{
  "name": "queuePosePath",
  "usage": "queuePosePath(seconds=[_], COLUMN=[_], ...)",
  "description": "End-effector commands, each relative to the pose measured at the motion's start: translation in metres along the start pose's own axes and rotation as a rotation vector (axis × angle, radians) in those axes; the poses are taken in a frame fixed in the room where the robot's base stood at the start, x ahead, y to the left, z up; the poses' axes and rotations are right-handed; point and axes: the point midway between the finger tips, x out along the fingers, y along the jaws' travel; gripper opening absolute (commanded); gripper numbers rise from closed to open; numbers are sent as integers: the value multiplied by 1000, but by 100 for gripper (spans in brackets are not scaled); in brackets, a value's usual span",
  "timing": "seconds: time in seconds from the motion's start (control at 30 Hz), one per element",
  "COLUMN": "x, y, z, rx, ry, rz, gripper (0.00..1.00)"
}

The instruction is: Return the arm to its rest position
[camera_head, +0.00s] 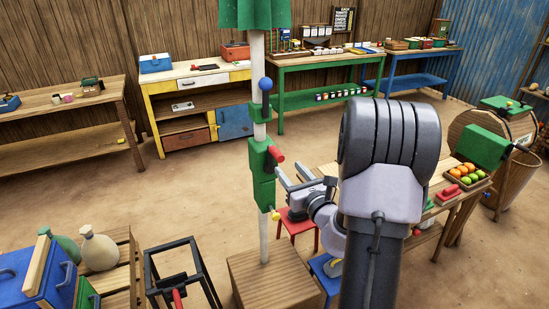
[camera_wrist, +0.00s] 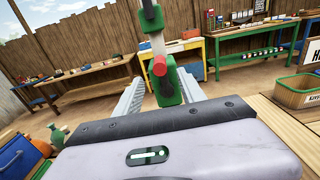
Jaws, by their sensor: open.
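My arm rises in the right half of the head view, and my gripper (camera_head: 281,178) points left toward a green post. In the wrist view my gripper (camera_wrist: 162,95) has its two fingers spread, with nothing held between them.
The pole stands on a wooden block (camera_head: 270,278). A red stool (camera_head: 297,226) is just behind. A table with a fruit tray (camera_head: 464,183) is at right. A black frame (camera_head: 180,280) and a blue box (camera_head: 38,275) are at lower left. Open floor lies behind.

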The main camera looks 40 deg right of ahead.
Motion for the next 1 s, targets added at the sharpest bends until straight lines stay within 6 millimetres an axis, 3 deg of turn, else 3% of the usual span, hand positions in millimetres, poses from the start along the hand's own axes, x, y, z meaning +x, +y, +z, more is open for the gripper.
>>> queuePosePath(seconds=[0.2,0.57,0.63,0.67,0.73,0.83,0.93,1.0], x=[-17,-17,-15,-14,-13,-32,-83,-137], y=[0,1,11,23,69,168,262,316], z=[-1,0,5,10,27,55,68,66], rx=[0,0,-12,-25,-80,-230,-453,-668], ry=[1,0,-2,-4,-8,-10,-7,-9], rz=[0,2,33,69,208,514,846,1084], gripper=[47,47,47,47,47,47,47,47])
